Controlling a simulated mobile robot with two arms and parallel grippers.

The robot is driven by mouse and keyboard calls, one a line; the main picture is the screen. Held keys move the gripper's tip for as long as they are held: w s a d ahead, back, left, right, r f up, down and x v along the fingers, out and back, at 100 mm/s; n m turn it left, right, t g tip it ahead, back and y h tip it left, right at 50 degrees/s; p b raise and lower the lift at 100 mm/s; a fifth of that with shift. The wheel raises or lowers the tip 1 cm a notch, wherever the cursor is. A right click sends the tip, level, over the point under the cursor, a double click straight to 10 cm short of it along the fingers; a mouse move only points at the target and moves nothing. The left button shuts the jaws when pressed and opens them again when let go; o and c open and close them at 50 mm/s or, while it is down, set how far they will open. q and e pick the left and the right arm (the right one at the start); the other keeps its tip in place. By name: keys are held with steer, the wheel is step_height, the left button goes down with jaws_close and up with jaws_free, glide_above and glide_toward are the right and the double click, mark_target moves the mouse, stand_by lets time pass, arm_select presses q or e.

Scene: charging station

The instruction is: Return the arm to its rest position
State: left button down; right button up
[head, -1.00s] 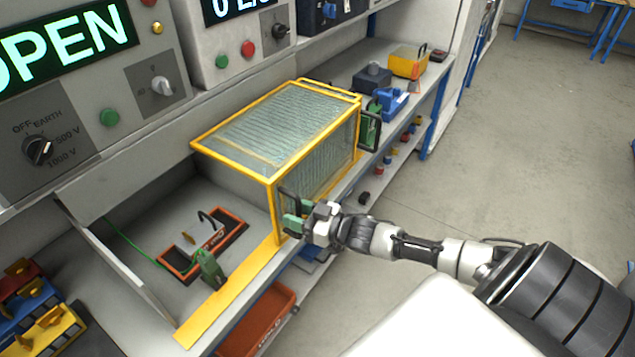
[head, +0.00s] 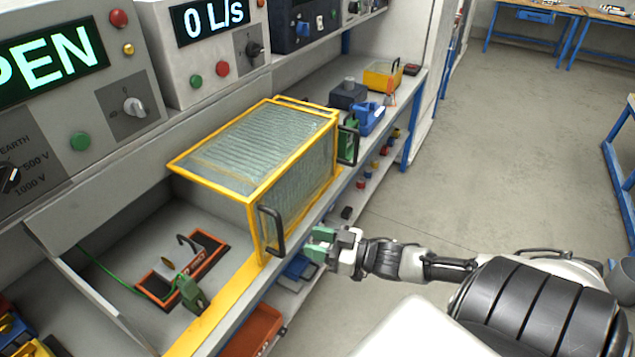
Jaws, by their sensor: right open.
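My right arm reaches in from the lower right in the head view. My right gripper (head: 322,244) is open and empty, with green fingertips pointing left. It is in front of the yellow-framed mesh guard (head: 265,155), just right of the guard's black near handle (head: 272,231), and appears apart from it. The guard stands on the bench and has a second black handle (head: 348,146) toward its far end. My left gripper is not in view.
An orange-red tray (head: 182,268) with a green clip (head: 191,293) lies on the bench left of the guard. Instrument panels (head: 200,50) line the back. A blue vise-like tool (head: 368,118) sits farther along. The floor (head: 490,170) to the right is open.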

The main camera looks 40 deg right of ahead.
steer(key=shift+f, duration=0.1)
steer(key=s+d+f+m+g+h, duration=0.1)
steer(key=d+f+h, duration=0.15)
steer(key=f, duration=0.55)
steer(key=s+d+f+m+g+h, duration=0.1)
steer(key=s+d+f+m+h, duration=0.15)
steer(key=f, duration=0.45)
steer(key=s+a+f+g+h, duration=0.1)
steer(key=s+f+g+h, duration=0.1)
steer(key=s+f, duration=0.45)
steer(key=s+a+f+g+h, duration=0.1)
steer(key=s+f+g+h, duration=0.15)
steer(key=f, duration=0.75)
steer(key=s+a+f+g, duration=0.4)
steer(key=s+a+f, duration=0.2)
steer(key=s, duration=0.5)
steer(key=s+a+f+g, duration=0.4)
steer(key=s+a+f, duration=0.3)
steer(key=s, duration=0.4)
steer(key=shift+s+a+f+y, duration=0.15)
steer(key=shift+s+a+y, duration=0.2)
steer(key=shift+a, duration=0.45)
